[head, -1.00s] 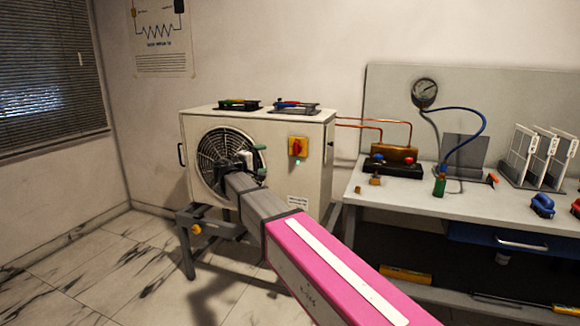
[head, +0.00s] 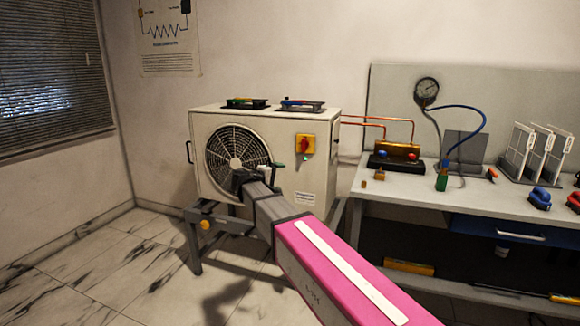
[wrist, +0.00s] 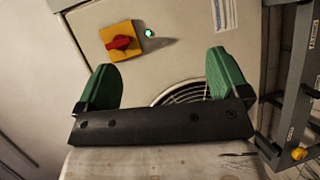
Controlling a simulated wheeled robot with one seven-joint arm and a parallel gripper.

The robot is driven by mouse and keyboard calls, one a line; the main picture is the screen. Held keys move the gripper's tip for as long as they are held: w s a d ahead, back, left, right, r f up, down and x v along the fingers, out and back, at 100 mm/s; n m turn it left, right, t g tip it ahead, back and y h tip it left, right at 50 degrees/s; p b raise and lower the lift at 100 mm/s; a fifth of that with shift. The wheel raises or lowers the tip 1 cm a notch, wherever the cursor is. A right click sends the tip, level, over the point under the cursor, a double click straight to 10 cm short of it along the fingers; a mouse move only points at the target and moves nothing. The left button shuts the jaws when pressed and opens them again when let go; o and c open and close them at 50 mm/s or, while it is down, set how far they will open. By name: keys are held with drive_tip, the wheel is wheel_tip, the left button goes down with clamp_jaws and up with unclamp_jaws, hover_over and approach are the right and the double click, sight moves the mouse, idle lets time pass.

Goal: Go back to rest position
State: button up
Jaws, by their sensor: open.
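My gripper shows in the wrist view (wrist: 163,82) with its two green fingers spread wide and nothing between them. In the head view my gripper (head: 288,172) is at the end of my pink and grey arm, in front of the white fan unit (head: 262,130). The fan unit's front with a red and yellow switch (head: 305,145) lies beyond the fingers. The switch also shows in the wrist view (wrist: 121,41), with a lit green lamp (wrist: 149,33) beside it. Part of the fan grille (head: 234,148) is hidden behind my arm.
A workbench (head: 440,205) stands at the right with a pressure gauge (head: 426,88), a copper manifold (head: 397,153) and white racks (head: 535,150). The fan unit rests on a grey metal stand (head: 193,245). The floor (head: 110,270) at the left is clear.

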drive_tip(key=s+d+f+m+g+y, duration=0.2)
drive_tip(key=s+d+f+g, duration=0.25)
drive_tip(key=d+f, duration=0.75)
drive_tip(key=s+d+f+m+g+y, duration=0.3)
drive_tip(key=s+d+f, duration=0.3)
drive_tip(key=s+f, duration=0.3)
drive_tip(key=s+d+f+m+g+y, duration=0.3)
drive_tip(key=s+d+f+y, duration=0.3)
drive_tip(key=s+f, duration=0.3)
drive_tip(key=s, duration=0.3)
drive_tip(key=shift+f, duration=0.25)
